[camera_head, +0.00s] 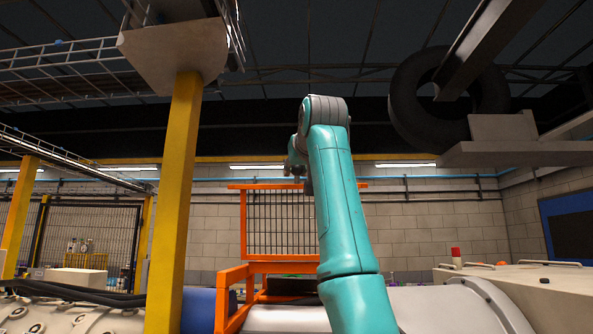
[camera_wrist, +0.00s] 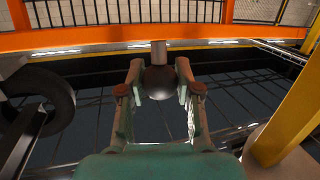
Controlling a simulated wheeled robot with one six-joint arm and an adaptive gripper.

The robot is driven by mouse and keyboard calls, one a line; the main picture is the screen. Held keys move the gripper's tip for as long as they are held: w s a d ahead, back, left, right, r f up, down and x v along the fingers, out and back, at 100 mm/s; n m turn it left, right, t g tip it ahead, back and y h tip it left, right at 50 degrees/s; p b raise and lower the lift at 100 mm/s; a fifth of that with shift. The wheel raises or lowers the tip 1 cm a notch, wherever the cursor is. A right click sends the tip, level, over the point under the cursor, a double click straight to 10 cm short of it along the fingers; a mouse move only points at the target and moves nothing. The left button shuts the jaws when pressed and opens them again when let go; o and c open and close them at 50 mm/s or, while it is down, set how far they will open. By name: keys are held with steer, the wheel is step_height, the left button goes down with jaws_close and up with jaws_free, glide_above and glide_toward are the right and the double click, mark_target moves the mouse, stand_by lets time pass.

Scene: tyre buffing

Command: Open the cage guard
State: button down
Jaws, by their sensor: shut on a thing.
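The cage guard (camera_head: 270,222), an orange frame with dark vertical bars, stands upright in the middle of the head view, behind my arm. In the wrist view the guard's orange bar (camera_wrist: 75,40) crosses the top of the picture. A dark round knob (camera_wrist: 158,83) on a short stem projects from this bar. My gripper (camera_wrist: 159,72) is shut on the knob, with one finger on each side of it. In the head view my arm hides part of the guard, the knob and most of the gripper.
A yellow post (camera_head: 175,200) stands left of the guard. A large tyre (camera_head: 425,95) hangs at the upper right, beside a grey beam. An orange lower frame (camera_head: 235,290) sits below the guard. A pale cabinet (camera_head: 525,290) is at the right.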

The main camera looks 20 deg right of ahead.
steer(key=c, duration=0.8)
jaws_free()
steer(key=shift+d, duration=0.15)
steer(key=s, duration=0.4)
steer(key=s+r, duration=0.1)
steer(key=s, duration=0.6)
steer(key=shift+s+a+r, duration=0.3)
steer(key=shift+s+a, duration=0.1)
